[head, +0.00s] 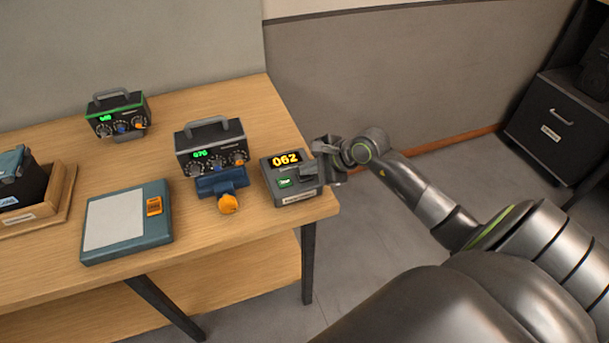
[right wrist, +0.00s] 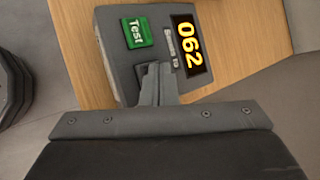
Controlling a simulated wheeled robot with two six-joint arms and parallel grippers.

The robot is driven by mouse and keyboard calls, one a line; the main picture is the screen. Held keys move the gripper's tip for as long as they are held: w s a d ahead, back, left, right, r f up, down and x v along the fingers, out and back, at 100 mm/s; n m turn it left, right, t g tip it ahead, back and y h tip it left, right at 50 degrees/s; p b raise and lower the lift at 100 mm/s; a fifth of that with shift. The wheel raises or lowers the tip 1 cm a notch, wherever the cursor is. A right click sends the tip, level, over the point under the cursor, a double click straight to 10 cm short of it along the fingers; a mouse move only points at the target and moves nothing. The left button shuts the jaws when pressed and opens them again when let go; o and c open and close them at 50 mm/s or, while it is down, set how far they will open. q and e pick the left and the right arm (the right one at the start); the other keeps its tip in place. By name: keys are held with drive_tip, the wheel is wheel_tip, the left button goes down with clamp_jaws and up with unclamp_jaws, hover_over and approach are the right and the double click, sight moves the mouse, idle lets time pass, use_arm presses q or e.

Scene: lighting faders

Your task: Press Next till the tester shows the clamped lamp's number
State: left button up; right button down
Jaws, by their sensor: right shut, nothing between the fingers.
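The grey tester (head: 292,196) stands at the right end of the table, its yellow display reading 062. Its green Test button (right wrist: 138,32) is clear in the right wrist view. My right gripper (head: 312,172) is shut and empty, its fingertips (right wrist: 154,74) at a dark key beside the Test button. They cover most of that key, so its label and whether it is pressed cannot be told. A lamp unit (head: 210,143) with a green readout, apparently 070, sits behind a blue clamp (head: 221,182) with an orange knob. My left gripper is out of view.
Another unit with a green stripe (head: 118,108) stands farther back; its small green readout is hard to read. A teal-framed pad (head: 127,222) with an orange label lies left of the clamp. A wooden tray (head: 61,190) holds dark items at far left. The table's right edge is close to the tester.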

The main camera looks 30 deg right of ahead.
sight(308, 177)
drive_tip(key=shift+f, duration=0.15)
idle(0.5)
drive_tip(key=shift+r, duration=0.75)
drive_tip(key=shift+r, duration=0.1)
drive_tip(key=shift+r+p, duration=1.45)
drive_tip(key=shift+r, duration=1)
drive_tip(key=shift+a, duration=0.1)
